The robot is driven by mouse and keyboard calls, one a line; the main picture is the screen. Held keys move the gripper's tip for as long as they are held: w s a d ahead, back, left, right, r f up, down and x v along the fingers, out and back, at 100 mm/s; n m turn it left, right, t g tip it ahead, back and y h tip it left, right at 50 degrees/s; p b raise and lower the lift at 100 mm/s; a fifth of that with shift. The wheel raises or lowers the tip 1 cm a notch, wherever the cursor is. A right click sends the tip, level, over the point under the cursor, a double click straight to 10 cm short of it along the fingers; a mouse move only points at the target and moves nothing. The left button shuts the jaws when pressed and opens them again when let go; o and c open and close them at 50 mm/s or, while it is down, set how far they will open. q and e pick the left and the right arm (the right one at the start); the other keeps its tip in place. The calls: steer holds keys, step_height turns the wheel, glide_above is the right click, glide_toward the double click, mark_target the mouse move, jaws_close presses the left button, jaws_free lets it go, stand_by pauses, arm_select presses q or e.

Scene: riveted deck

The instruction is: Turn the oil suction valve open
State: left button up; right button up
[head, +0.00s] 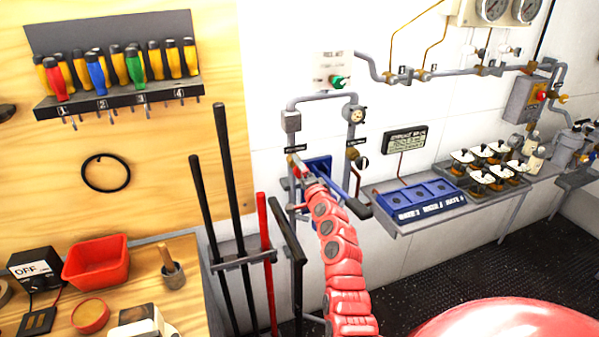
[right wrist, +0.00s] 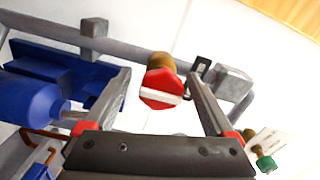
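A red octagonal valve knob with a white bar across its face (right wrist: 161,91) sits on a brass stem in the right wrist view. My right gripper (right wrist: 157,77) is open, one finger on each side of the knob, with a visible gap on both sides. The white bar lies nearly level in that view. In the head view my right gripper (head: 300,170) is at the left pipe run, under a small dark label (head: 296,148) too small to read. There my gripper and arm largely hide the knob. My left gripper is not in view.
A blue pump-like body (right wrist: 30,103) is close on the left in the wrist view. In the head view, a second valve (head: 360,162) is on the right pipe, a blue tray (head: 418,200) stands to the right, and long-handled bars (head: 232,170) are racked at left.

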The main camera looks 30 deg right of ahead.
steer(key=b+v, duration=0.3)
steer(key=v, duration=1.4)
steer(key=shift+s+a+b, duration=0.15)
steer(key=shift+s+b, duration=0.05)
steer(key=shift+b, duration=0.15)
steer(key=shift+w, duration=0.1)
